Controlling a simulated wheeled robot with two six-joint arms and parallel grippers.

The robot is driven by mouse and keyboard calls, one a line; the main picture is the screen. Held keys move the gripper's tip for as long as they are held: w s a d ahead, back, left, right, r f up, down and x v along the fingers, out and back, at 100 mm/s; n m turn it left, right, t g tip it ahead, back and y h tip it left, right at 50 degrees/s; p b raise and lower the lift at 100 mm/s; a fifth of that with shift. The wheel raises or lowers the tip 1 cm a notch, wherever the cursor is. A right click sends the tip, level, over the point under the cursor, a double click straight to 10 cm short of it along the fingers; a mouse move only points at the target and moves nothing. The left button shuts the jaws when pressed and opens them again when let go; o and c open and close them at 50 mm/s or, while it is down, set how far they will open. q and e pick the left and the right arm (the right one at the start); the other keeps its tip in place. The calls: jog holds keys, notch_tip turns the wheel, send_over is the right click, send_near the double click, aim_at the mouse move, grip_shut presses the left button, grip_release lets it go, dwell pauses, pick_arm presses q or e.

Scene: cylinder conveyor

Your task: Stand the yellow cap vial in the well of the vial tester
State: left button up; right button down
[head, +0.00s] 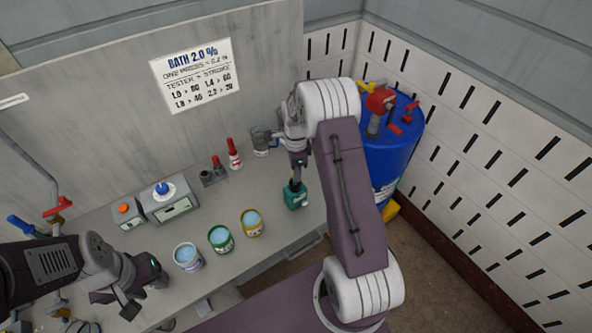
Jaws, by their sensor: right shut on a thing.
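I cannot make out a vial with a yellow cap. A grey box with a blue knob on a white dial (168,208) stands on the bench at left; a smaller grey box with an orange button (127,216) is beside it. I cannot tell which is the vial tester, and no well shows clearly. My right gripper (298,178) is shut at the top of a teal container (296,198) near the bench's right end; its grip is small and partly hidden. My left gripper (118,304) looks open and empty at the bench's front left.
White (188,266), green (221,248) and yellow (252,230) pots of pale blue liquid stand along the bench front. Behind are a grey holder with a red-topped item (212,178), a red-topped bottle (235,162) and a clear beaker (261,146). A blue drum (400,150) stands right.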

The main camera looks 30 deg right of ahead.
jog(key=shift+f+b, duration=0.45)
jog(key=shift+f, duration=0.35)
jog(key=shift+f, duration=0.15)
dwell(0.5)
jog(key=c, duration=1.2)
grip_release()
jog(key=shift+o, duration=0.2)
notch_tip(320, 180, up, 9)
jog(key=shift+r+b, duration=0.1)
jog(key=shift+b, duration=0.8)
